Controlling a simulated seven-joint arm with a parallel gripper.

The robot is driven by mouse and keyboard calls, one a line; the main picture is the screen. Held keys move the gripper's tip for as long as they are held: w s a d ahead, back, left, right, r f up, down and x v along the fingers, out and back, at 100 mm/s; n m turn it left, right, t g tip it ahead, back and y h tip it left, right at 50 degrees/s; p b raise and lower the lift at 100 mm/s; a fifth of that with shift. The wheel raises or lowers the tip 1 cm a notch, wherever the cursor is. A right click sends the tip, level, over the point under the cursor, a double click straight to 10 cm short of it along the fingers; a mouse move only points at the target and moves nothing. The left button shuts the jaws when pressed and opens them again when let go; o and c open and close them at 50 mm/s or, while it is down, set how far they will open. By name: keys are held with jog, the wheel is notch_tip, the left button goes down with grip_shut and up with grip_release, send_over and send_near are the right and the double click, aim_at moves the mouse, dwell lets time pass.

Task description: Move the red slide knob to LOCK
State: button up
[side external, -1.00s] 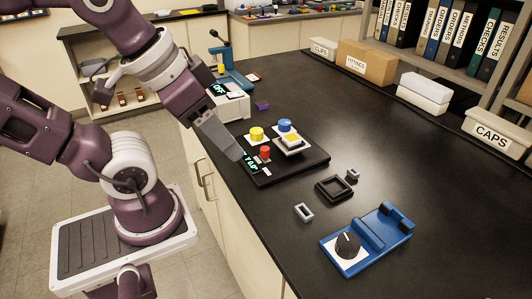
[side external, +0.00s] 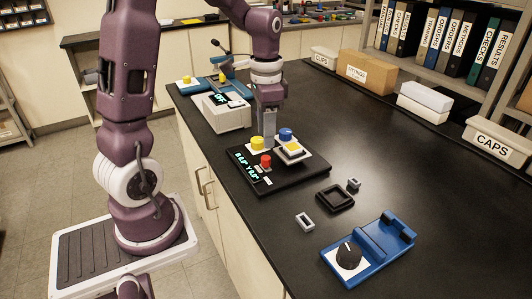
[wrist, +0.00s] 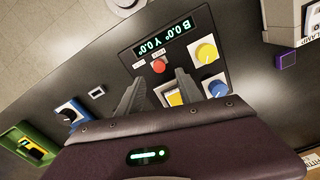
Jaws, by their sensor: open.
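The red slide knob (side external: 265,161) stands on the black control panel (side external: 292,184), near its display (side external: 247,168). In the wrist view the red knob (wrist: 159,66) shows just beyond the fingertips, between them and the display (wrist: 163,40). Small white labels lie beside it, too small to read surely. My gripper (side external: 268,142) points down over the panel, behind the red knob in the side view, between the yellow and blue knobs.
A white device (side external: 225,113) stands behind. A black square frame (side external: 335,198) and blue fixture (side external: 370,250) lie in front.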

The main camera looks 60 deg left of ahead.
aim_at(266, 158)
notch_tip(266, 158, down, 7)
jog(key=shift+r, duration=0.15)
jog(key=shift+c, duration=0.2)
grip_shut()
dwell(1.2)
